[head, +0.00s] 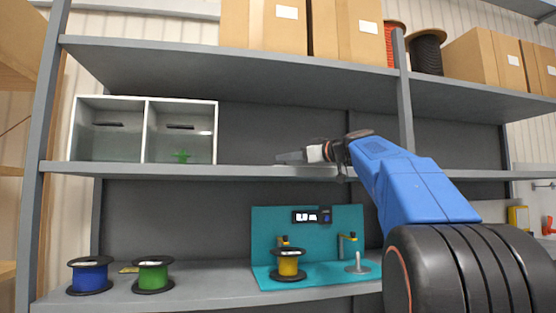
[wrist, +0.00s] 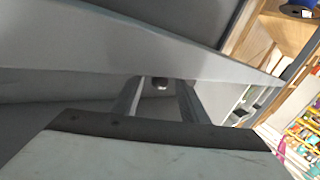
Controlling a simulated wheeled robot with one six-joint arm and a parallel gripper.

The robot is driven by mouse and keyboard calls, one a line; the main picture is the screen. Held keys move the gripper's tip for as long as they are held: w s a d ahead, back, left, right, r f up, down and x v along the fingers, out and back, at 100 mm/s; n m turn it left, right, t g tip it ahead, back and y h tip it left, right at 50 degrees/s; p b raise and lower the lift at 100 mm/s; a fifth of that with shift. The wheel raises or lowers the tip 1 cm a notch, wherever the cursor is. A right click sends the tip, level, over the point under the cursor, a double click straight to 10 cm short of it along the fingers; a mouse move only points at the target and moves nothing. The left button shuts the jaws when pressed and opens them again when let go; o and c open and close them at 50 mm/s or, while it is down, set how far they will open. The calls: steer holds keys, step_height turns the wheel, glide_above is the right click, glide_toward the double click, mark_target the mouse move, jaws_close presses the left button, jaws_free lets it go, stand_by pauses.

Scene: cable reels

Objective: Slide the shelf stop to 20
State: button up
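My gripper (head: 292,157) reaches left along the front edge of the middle shelf (head: 240,171) in the head view. In the wrist view its two fingers (wrist: 158,100) stand apart, and the gripper is open. A small dark round knob with a light face (wrist: 160,83) shows between the fingertips, against the lower side of the grey shelf edge (wrist: 110,57). It may be part of the shelf stop; I cannot tell whether the fingers touch it. No scale or number 20 is readable in either view.
A white two-part bin (head: 146,100) stands on the middle shelf at left. Below are a blue reel (head: 90,275), a green reel (head: 153,274) and a teal stand (head: 263,225) with a yellow reel (head: 288,264) and a small display (head: 312,216).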

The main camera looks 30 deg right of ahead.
steer(key=x, duration=0.5)
steer(key=shift+w+a, duration=0.1)
steer(key=shift+w, duration=0.25)
jaws_close()
